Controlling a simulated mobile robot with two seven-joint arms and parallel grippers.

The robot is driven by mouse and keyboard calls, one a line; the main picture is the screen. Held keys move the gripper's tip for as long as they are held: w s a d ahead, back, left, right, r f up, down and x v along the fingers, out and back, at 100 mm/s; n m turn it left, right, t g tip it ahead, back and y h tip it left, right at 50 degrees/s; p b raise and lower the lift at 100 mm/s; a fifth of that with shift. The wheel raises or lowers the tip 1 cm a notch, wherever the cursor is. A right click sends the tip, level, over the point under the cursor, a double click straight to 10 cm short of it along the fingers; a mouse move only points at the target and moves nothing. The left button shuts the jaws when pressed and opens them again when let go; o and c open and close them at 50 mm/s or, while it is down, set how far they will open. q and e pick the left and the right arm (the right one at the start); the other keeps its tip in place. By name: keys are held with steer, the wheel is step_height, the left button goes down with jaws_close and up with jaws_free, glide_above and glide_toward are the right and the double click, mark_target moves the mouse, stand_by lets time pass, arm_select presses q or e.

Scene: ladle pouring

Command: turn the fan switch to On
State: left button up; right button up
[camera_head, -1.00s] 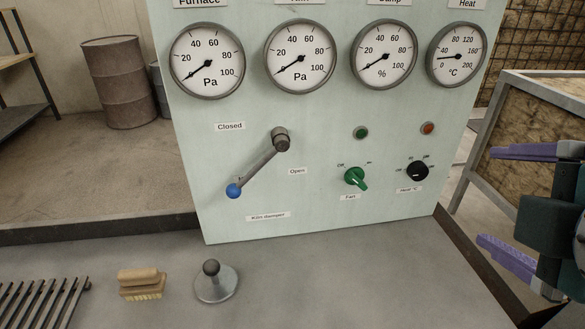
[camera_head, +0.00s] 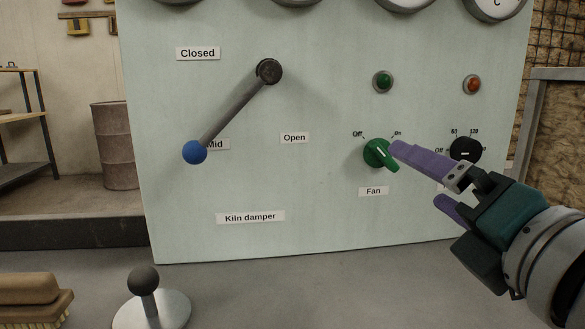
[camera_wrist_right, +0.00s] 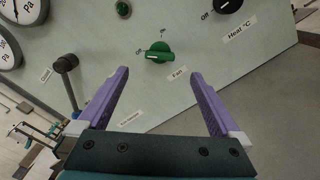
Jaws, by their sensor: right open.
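The green fan switch (camera_head: 378,153) is a round knob with a raised bar, on the pale panel above the label "Fan". Its bar slants from upper left to lower right, in line with the "Off" mark; "On" is at its upper right. My right gripper (camera_head: 416,175) is open and empty, just right of the knob in the head view. In the right wrist view the knob (camera_wrist_right: 158,54) lies beyond and between the purple fingertips (camera_wrist_right: 159,73), apparently untouched. My left gripper is not in view.
The black heat knob (camera_head: 465,150) is close to my right fingers, partly hidden. Green (camera_head: 382,82) and red (camera_head: 472,84) lamps sit above. The damper lever (camera_head: 238,110) with blue ball is at left. A brush (camera_head: 30,290) and a round-based knob stand (camera_head: 150,310) are on the bench.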

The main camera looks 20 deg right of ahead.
mark_target(388, 158)
steer(key=x, duration=0.8)
steer(key=c, duration=1.4)
